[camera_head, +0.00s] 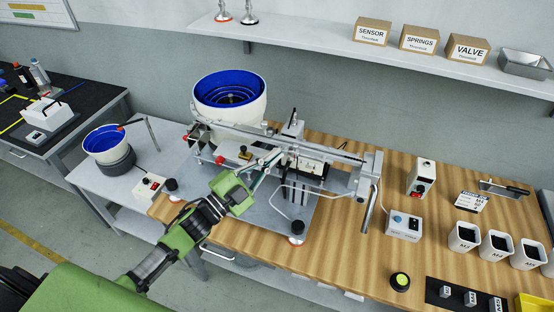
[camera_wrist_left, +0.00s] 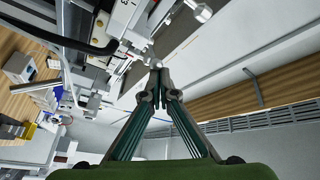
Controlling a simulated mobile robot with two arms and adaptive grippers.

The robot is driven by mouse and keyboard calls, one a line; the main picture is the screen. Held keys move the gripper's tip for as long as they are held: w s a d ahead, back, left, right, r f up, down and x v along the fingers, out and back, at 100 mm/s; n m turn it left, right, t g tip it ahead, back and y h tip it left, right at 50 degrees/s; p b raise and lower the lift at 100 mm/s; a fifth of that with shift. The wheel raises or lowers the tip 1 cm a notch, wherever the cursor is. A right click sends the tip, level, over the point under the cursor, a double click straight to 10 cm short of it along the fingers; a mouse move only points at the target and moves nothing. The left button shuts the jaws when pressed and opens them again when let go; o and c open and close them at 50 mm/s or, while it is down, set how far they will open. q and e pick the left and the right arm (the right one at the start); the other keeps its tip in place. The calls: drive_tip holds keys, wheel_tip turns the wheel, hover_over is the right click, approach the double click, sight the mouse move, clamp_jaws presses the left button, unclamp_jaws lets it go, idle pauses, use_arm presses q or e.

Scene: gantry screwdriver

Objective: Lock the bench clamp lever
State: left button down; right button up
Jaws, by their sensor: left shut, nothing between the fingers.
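My left gripper (camera_head: 268,168) reaches in over the bench to the middle of the metal gantry screwdriver (camera_head: 290,140). In the left wrist view its fingertips (camera_wrist_left: 156,88) are together and empty, close to a small silver metal part (camera_wrist_left: 150,58) of the machine. I cannot tell whether they touch it. Black-topped fittings with red and white bases stand at the plate corners, one at the front (camera_head: 297,228) and one at the left (camera_head: 171,186). Which part is the bench clamp lever, and its position, I cannot make out for sure. The green arm hides part of the machine plate (camera_head: 250,232).
A blue-lined bowl feeder (camera_head: 230,95) stands behind the gantry and a smaller one (camera_head: 105,143) to the left. A control box (camera_head: 404,224), a red-button box (camera_head: 421,178) and white cups (camera_head: 464,236) are on the right. Bare wood (camera_head: 340,255) lies in front.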

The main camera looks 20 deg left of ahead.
use_arm(q)
drive_tip(key=a+h+b, duration=0.1)
drive_tip(key=w+a+m+g+h+b, duration=0.1)
drive_tip(key=b, duration=0.1)
drive_tip(key=a+m+g+h+b, duration=0.1)
drive_tip(key=shift+w+a+f+h, duration=0.15)
drive_tip(key=shift+w+a+h, duration=0.05)
drive_tip(key=shift+w+h, duration=0.1)
drive_tip(key=shift+w+a+b, duration=0.45)
drive_tip(key=shift+w+b, duration=0.05)
drive_tip(key=shift+b, duration=0.1)
drive_tip(key=shift+r, duration=0.2)
